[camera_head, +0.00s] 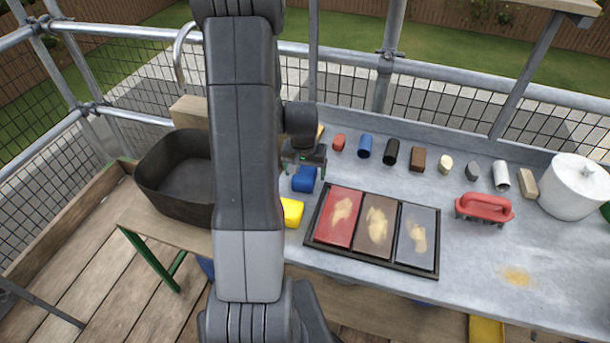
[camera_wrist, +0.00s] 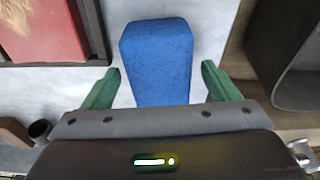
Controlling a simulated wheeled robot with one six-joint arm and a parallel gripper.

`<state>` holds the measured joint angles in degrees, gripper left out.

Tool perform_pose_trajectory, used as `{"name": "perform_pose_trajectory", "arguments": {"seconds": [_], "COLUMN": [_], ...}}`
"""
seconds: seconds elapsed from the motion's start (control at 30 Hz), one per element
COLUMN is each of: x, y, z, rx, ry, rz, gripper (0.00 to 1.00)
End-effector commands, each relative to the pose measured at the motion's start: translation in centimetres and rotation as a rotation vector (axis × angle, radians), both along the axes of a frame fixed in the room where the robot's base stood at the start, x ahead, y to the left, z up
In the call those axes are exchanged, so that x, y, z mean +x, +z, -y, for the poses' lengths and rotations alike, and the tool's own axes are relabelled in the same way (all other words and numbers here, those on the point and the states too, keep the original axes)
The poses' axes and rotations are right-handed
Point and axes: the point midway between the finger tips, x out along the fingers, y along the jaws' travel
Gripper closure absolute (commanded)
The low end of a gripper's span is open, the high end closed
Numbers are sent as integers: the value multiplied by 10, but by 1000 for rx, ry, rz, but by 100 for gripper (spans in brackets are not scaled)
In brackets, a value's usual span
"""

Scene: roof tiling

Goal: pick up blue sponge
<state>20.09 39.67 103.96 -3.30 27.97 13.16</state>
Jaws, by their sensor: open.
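The blue sponge (camera_head: 304,180) lies on the grey worktop, left of the tray of tiles and behind a yellow sponge (camera_head: 291,211). In the wrist view the blue sponge (camera_wrist: 158,60) is a blue block in the middle of the picture. My gripper (camera_head: 306,168) is above it in the head view. In the wrist view my gripper (camera_wrist: 160,85) is open, with one green finger on each side of the sponge and a visible gap on both sides. The sponge's near end is hidden behind the gripper body.
A black tray (camera_head: 310,239) with three tile samples lies close to the right. A dark tub (camera_head: 150,186) stands to the left. Several small blocks and cylinders line the back.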

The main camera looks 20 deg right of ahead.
Motion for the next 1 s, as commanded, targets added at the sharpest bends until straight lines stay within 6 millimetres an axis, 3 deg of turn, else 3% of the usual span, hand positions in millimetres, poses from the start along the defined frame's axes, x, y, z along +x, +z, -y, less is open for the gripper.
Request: {"name": "perform_pose_trajectory", "arguments": {"seconds": [0.83,0.87,1.0], "x": [0,0,0], "y": [-5,-5,-5], "z": [0,0,0], "rx": [0,0,0], "ry": [0,0,0], "rz": [0,0,0], "gripper": [18,20,48]}}
